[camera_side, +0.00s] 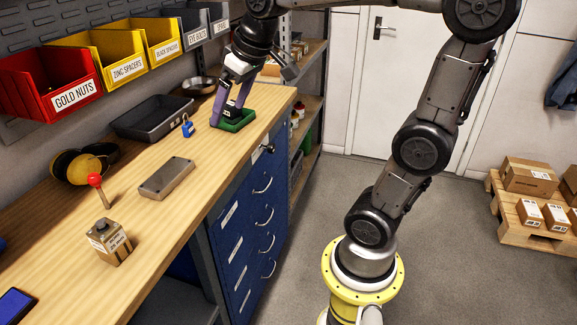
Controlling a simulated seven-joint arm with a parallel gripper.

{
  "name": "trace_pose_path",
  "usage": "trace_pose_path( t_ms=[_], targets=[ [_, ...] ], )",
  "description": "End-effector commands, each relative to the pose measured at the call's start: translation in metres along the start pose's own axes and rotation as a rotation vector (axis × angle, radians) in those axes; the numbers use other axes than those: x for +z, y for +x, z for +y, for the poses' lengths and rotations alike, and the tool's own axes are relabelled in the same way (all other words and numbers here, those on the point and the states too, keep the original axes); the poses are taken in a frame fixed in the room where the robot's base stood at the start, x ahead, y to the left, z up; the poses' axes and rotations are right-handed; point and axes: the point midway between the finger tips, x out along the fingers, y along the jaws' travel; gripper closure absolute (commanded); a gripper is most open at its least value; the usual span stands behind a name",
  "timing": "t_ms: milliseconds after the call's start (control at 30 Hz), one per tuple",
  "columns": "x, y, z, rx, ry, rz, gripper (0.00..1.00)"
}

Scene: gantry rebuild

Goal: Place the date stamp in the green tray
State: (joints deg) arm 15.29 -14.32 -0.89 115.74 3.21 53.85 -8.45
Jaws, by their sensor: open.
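The green tray (240,126) sits on the wooden bench near its far right end, close to the bench's front edge. A small dark object with a pale label (231,112), which looks like the date stamp, is in the tray, partly hidden by my gripper. My gripper (228,115) points down at the tray with its purple fingers apart, one on each side of the dark object. I cannot tell whether the fingers touch it.
A blue padlock (187,126), a grey tray (152,117) and a dark bowl (199,85) are near the green tray. A grey metal case (167,178), yellow earmuffs (80,166), a red-knobbed item (97,187) and a labelled block (109,242) lie nearer. Wall bins (120,60) overhang the back.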

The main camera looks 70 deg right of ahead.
Motion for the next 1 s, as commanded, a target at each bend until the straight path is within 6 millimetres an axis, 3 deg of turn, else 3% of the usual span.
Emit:
trace_pose_path(
  t_ms=[33,200,300,400,567,1000],
  targets=[
    [0.025,-0.008,-0.015,-0.012,-0.025,0.010,0.08],
    [0.102,-0.015,-0.042,-0.044,-0.080,0.028,0.08],
    [0.136,-0.012,-0.049,-0.059,-0.103,0.036,0.08],
    [0.158,-0.009,-0.052,-0.068,-0.118,0.041,0.08],
    [0.171,-0.005,-0.053,-0.073,-0.125,0.042,0.08],
    [0.171,-0.006,-0.053,-0.073,-0.124,0.042,0.08]
  ],
)
